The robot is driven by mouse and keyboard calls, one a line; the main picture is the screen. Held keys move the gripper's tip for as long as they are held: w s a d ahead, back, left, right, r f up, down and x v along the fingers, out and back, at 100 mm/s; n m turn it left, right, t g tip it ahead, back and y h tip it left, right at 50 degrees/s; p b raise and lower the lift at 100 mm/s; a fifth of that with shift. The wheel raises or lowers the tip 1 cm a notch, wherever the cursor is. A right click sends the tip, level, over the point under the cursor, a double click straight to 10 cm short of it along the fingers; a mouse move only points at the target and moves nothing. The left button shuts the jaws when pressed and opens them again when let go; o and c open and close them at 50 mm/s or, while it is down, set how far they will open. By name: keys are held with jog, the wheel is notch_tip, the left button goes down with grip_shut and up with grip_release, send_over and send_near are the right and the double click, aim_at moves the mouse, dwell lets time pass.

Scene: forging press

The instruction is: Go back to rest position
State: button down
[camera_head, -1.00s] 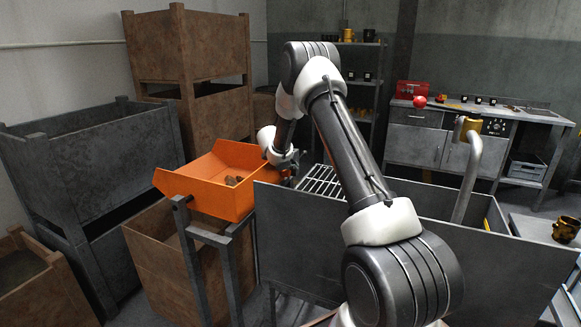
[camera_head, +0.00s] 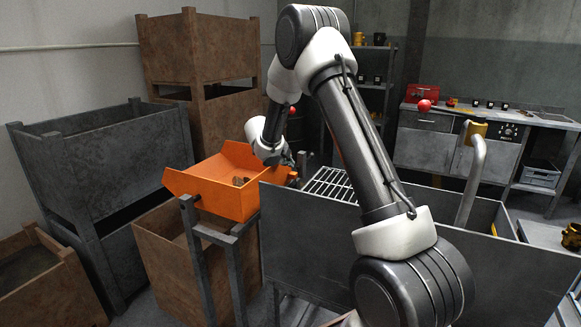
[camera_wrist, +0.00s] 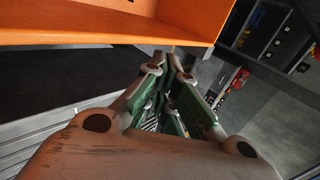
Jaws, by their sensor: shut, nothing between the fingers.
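My gripper (camera_wrist: 168,75) shows in the wrist view, its fingers close together and nothing between them. In the head view it is partly hidden behind my wrist, near the right rim of the orange tray (camera_head: 215,195). In the wrist view the tray's orange wall (camera_wrist: 110,22) spans the top, ahead of and above my fingers. I cannot tell whether my gripper touches it.
A grey metal tub (camera_head: 310,240) with a wire rack (camera_head: 330,184) stands right of the tray. A wooden crate (camera_head: 175,255) sits below the tray. Dark and rusty bins (camera_head: 100,165) stack at left. A workbench (camera_head: 430,145) with a red box stands at the back right.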

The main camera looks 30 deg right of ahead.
jog(key=shift+s+a+r, duration=0.15)
jog(key=shift+r, duration=0.05)
dwell(0.5)
